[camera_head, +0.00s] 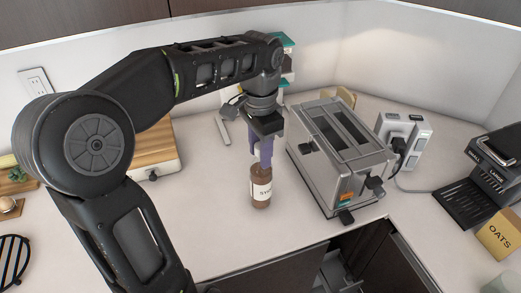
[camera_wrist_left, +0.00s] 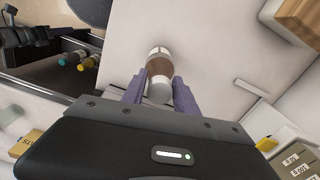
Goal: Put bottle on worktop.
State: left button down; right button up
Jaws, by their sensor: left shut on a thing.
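A brown bottle with a white label (camera_head: 261,190) stands upright at the worktop (camera_head: 215,225), left of the toaster. I cannot tell whether its base touches the surface. My left gripper (camera_head: 260,160) points down from above and its purple fingers are shut on the upper part of the bottle. In the left wrist view the bottle (camera_wrist_left: 158,68) sits between the two purple fingers of the left gripper (camera_wrist_left: 158,92). My right gripper is not in view.
A silver toaster (camera_head: 335,160) stands close on the right, with a socket block behind it. A wooden board (camera_head: 158,150) lies to the left. An open drawer (camera_wrist_left: 62,68) with bottles inside shows below the worktop edge. An oats box (camera_head: 500,236) is far right.

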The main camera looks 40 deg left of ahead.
pick_arm(q)
jog(key=shift+f+b, duration=0.4)
jog(key=shift+f, duration=0.1)
jog(key=c, duration=0.9)
grip_release()
jog(key=shift+o, duration=0.2)
